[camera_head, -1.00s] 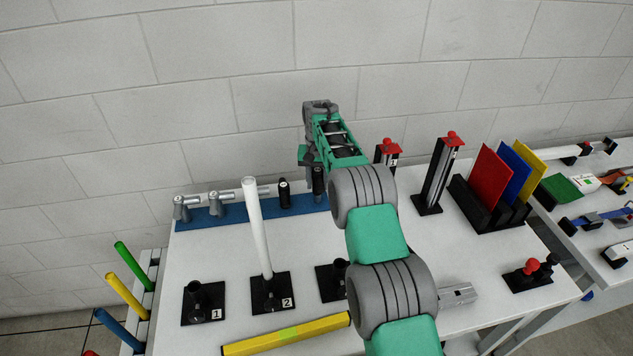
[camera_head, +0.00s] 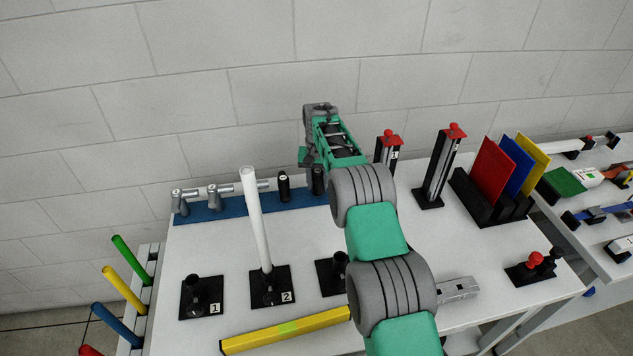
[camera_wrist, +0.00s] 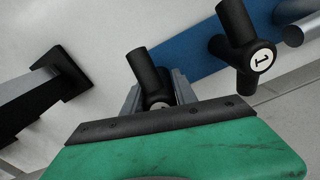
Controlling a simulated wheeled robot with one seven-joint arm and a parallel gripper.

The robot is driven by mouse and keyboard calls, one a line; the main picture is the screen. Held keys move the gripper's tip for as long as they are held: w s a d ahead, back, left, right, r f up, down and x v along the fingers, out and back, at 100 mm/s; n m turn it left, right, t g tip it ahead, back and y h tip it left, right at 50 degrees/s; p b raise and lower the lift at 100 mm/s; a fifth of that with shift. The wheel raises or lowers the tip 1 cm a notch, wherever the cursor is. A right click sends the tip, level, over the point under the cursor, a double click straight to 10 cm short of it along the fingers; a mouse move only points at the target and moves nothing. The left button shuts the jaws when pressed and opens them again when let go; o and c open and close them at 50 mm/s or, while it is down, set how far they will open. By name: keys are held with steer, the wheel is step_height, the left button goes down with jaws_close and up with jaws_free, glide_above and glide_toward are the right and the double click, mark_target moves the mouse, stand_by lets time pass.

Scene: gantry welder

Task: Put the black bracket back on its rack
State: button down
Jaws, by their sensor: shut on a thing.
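My gripper (camera_wrist: 156,90) is shut on a black bracket (camera_wrist: 148,72), with a grey finger on each side of it in the wrist view. A pale label shows partly on the held bracket. In the head view the held bracket (camera_head: 318,183) hangs below my gripper at the right end of the blue rack (camera_head: 225,213). I cannot tell whether it touches the rack. A second black bracket (camera_wrist: 237,45), labelled 1, stands on the blue rack beside the held one; it also shows in the head view (camera_head: 284,187).
Grey brackets (camera_head: 216,197) stand on the rack's left part. A tall white tube (camera_head: 255,220) stands in holder 2, in front of the rack. Black posts with red tops (camera_head: 440,165) stand to the right. The wall is close behind. A yellow bar (camera_head: 285,331) lies at the front.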

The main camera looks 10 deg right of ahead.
mark_target(317, 172)
steer(key=shift+f, duration=0.4)
steer(key=c, duration=0.9)
jaws_free()
step_height(317, 172, up, 8)
steer(key=shift+b, duration=0.85)
steer(key=s+r+n+t, duration=0.1)
steer(key=s+r+t, duration=0.1)
steer(key=s+r, duration=1.2)
steer(key=s+f+n+t, duration=0.1)
steer(key=s+f, duration=0.1)
steer(key=s, duration=0.9)
steer(key=s+f+n+t, duration=0.1)
steer(key=s+f, duration=0.2)
steer(key=s, duration=0.9)
steer(key=shift+s, duration=0.15)
